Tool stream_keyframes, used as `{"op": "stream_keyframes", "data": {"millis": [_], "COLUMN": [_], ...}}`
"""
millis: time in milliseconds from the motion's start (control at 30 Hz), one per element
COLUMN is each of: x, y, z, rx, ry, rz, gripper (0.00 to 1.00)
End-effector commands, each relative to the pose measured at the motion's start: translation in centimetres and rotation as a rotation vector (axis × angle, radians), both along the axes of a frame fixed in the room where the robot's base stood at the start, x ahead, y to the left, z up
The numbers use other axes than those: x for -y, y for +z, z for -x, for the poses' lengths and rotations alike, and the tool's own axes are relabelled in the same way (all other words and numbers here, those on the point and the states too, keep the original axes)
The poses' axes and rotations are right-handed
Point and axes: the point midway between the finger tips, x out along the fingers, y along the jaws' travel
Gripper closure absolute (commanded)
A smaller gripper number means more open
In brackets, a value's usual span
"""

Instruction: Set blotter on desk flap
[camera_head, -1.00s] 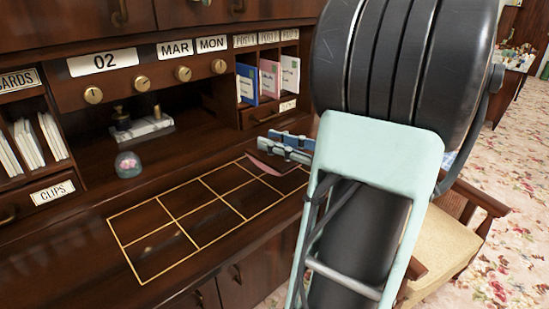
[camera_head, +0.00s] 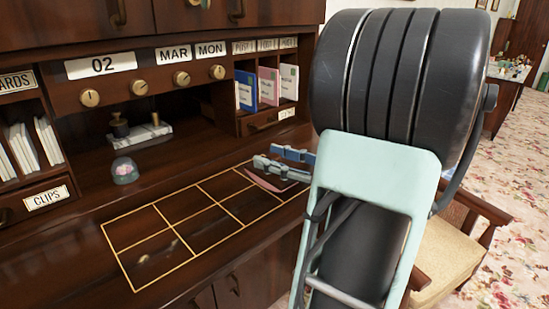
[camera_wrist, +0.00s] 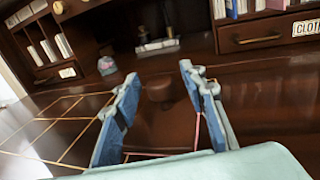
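The blotter looks like a dark brown piece with a round knob (camera_wrist: 159,88) and a thin pink edge. In the head view its pink edge (camera_head: 264,182) shows just under my gripper, at the right end of the gold grid on the desk flap (camera_head: 75,262). My gripper (camera_head: 262,158) is low over that end. In the wrist view my gripper (camera_wrist: 158,75) has its blue fingers wide apart on either side of the knob, with gaps visible. The blotter seems to rest on the flap; its underside is hidden.
A small glass dome (camera_head: 125,171) and a pen stand (camera_head: 140,133) are at the back of the desk. Pigeonholes with cards and booklets (camera_head: 268,86) line the rear. A chair (camera_head: 450,262) stands at right. The grid's left cells look clear.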

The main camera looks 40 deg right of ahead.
Motion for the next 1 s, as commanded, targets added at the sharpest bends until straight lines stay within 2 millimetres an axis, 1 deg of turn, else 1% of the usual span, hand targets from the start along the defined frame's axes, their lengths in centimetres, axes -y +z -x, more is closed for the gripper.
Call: {"op": "stream_keyframes", "data": {"millis": [100,167,267,500,600,700,833,1000], "x": [0.0,0.3,0.9,2.6,3.2,3.7,3.9,4.0], "y": [0.5,0.3,0.3,0.3,0.3,0.3,0.3,0.3], "z": [0.0,0.5,2.0,7.0,8.8,10.1,11.1,11.4], "rx": [0.001,-0.001,-0.001,-0.001,-0.002,-0.001,0.0,-0.001], "ry": [0.0,-0.002,-0.005,-0.005,-0.004,-0.002,-0.001,0.0], "rz": [0.002,0.0,-0.001,-0.001,-0.002,-0.001,0.0,0.0], "gripper": [0.61,0.61,0.61,0.61,0.61,0.61,0.61,0.61]}}
